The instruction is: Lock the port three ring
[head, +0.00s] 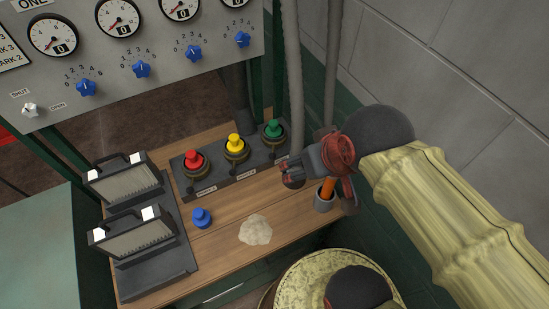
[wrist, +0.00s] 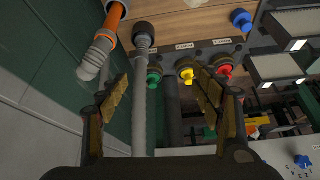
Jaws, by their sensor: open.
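A dark port block (head: 222,185) on the wooden bench carries red (head: 193,160), yellow (head: 235,147) and green (head: 273,130) plugs, each in a brass-coloured ring. In the wrist view the green plug (wrist: 153,77) shows between my fingers, beyond the tips. My gripper (head: 319,182) is open and empty, to the right of the block, apart from the rings.
A grey hose (wrist: 146,100) passes between my fingers in the wrist view. A blue plug (head: 201,218), a pale powder pile (head: 255,230) and a two-panel rack (head: 135,238) are on the bench.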

